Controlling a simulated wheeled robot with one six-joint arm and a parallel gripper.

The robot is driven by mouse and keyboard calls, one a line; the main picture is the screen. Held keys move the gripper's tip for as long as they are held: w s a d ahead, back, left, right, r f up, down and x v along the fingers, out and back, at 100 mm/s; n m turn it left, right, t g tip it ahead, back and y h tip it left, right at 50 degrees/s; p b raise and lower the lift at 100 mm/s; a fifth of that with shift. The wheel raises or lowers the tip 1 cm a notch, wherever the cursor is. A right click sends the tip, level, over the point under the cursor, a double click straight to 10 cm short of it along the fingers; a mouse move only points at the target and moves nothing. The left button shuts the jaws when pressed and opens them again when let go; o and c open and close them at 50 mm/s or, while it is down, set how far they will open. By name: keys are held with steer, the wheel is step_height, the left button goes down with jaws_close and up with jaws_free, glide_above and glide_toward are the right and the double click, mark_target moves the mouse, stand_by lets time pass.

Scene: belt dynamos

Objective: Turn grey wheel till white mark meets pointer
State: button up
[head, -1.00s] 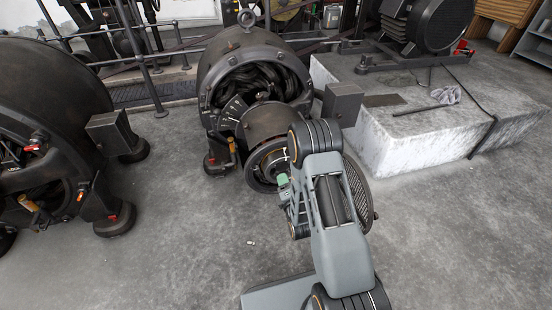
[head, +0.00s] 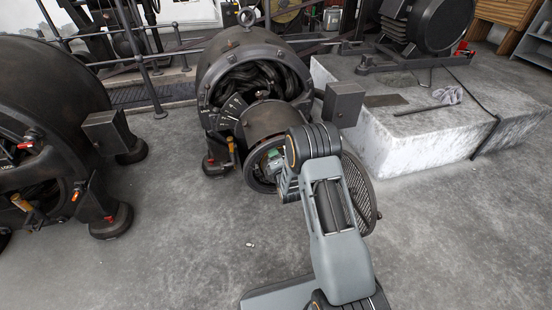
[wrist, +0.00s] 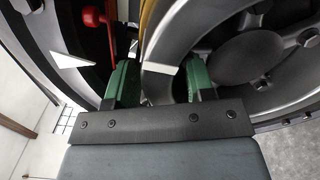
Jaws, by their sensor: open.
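The grey wheel (head: 249,171) is at the front of the middle dynamo in the head view, partly hidden by my arm. Its grey rim and spokes fill the right of the wrist view (wrist: 290,95). My gripper (wrist: 160,80) is open, its green fingers on either side of part of the rim. A white wedge-shaped mark (wrist: 165,68) shows between the fingers. A white triangle (wrist: 73,62) lies on the dark surface left of the fingers, apart from the wedge; it looks like a pointer, but I cannot be sure. In the head view my gripper (head: 272,161) is small at the wheel.
A red-knobbed lever (wrist: 93,16) stands close to the left finger in the wrist view. A second dynamo (head: 50,110) is at the left. A pale stone plinth (head: 420,145) is at the right, with a dark motor (head: 425,30) on it.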

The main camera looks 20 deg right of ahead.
steer(key=shift+w, duration=0.1)
steer(key=shift+c, duration=0.4)
jaws_close()
